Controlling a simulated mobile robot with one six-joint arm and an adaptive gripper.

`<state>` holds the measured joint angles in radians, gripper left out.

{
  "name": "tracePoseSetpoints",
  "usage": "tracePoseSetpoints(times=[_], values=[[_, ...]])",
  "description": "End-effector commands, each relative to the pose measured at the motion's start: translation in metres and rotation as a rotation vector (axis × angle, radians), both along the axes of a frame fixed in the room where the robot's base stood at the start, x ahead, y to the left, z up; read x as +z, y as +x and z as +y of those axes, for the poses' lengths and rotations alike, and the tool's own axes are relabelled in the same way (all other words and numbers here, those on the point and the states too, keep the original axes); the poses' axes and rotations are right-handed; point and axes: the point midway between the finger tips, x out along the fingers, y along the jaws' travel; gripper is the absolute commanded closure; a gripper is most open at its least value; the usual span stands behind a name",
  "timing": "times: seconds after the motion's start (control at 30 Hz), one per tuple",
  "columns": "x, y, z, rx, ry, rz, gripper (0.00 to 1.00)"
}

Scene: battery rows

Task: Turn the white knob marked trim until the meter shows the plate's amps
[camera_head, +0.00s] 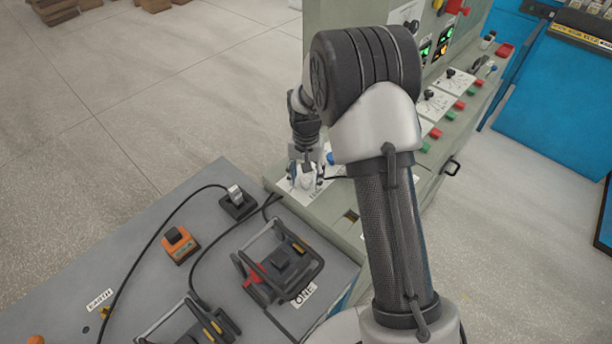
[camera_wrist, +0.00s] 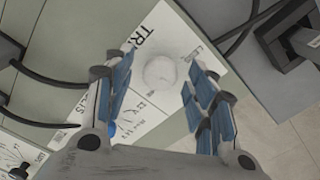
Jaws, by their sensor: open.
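The white trim knob (camera_wrist: 160,73) sits on a white card (camera_wrist: 183,45) whose visible letters begin "TR", in the wrist view. My gripper (camera_wrist: 157,88) is open, with a blue-padded finger on each side of the knob and a gap to it on both sides. From this view I cannot tell how far the fingertips are above the panel. In the head view my gripper (camera_head: 305,180) points down over the card at the near end of the green console (camera_head: 345,225), and the knob is mostly hidden. I cannot make out the meter reading or the plate's amps.
A grey bench (camera_head: 130,265) beside the console holds an orange block (camera_head: 180,244), a black connector (camera_head: 238,203) with cables, and black-framed units (camera_head: 278,262). A blue knob (camera_head: 330,158) stands close to my gripper. Open floor lies to the left.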

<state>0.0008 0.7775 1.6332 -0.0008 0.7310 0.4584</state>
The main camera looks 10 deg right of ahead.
Motion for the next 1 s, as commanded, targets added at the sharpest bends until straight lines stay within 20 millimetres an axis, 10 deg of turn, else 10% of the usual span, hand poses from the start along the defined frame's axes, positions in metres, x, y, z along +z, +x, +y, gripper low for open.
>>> tracePoseSetpoints(times=[0.73,1.0], values=[[0.0005,0.0,0.0,0.0,0.0,0.0,0.93],[0.0023,0.0,0.0,0.139,0.0,0.001,0.94]])
